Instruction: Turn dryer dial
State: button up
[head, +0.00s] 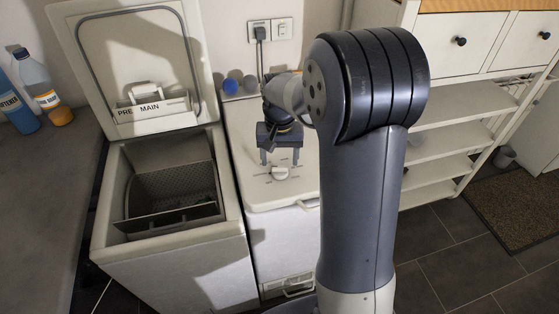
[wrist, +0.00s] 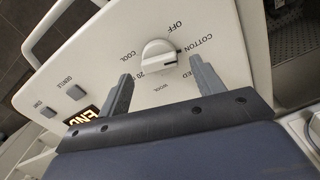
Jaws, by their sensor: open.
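The dryer dial (head: 280,173) is a white round knob on the top panel of the closed toploader (head: 290,195) in the middle of the head view. In the wrist view the dial (wrist: 156,54) sits among printed labels such as OFF, COTTON and COOL. My gripper (head: 280,160) is open and points down at the panel. In the wrist view its two grey fingers (wrist: 163,80) stand apart, with the dial slightly beyond the gap between their tips. I see no contact with the dial. A display reading END (wrist: 84,121) is partly covered by my gripper.
The open toploader (head: 168,245) with its raised lid (head: 135,60) stands at the left. Two small balls, one blue (head: 249,83), lie behind the dryer. White shelves (head: 450,150) stand at the right. Two buttons (wrist: 76,92) are on the panel. My arm hides the dryer's right side.

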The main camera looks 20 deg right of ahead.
jog(key=shift+f, duration=1)
jog(key=c, duration=1)
jog(key=shift+n, duration=0.4)
jog(key=n, duration=0.4)
jog(key=shift+n, duration=2.6)
